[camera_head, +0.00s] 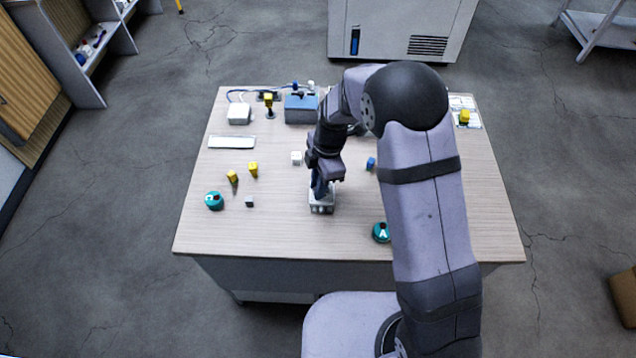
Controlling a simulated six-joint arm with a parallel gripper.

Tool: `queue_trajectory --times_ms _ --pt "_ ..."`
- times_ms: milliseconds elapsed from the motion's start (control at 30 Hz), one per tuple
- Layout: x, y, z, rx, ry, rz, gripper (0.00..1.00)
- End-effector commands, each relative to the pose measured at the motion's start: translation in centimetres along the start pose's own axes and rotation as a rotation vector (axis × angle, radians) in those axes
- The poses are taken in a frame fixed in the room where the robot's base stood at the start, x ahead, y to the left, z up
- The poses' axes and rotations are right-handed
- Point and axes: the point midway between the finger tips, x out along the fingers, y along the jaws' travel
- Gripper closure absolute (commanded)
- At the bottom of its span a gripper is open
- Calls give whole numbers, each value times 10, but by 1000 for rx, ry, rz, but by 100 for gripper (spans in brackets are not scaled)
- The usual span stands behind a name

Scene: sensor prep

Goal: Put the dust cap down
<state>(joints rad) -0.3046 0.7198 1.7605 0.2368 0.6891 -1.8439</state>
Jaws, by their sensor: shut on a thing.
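My gripper (321,191) points down over the front middle of the table, just above or at a small white block (321,207) with round marks on its face. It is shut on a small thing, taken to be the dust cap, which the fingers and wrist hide. I cannot tell whether the held thing touches the block.
On the wooden table (280,235) two yellow pieces (253,169), a teal round piece (214,201) and a grey cube (249,201) stand left. A blue box (301,115) stands behind.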

Motion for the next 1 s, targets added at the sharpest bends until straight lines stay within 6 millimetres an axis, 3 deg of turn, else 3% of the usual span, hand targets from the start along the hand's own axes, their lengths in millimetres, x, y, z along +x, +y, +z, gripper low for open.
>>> queue_trajectory --times_ms 400,433,500,1000 --pt "6 0 1 -1 0 1 100" --pt "5 0 1 -1 0 1 82" --pt "4 0 1 -1 0 1 65" --pt "-3 1 0 -1 0 3 65"
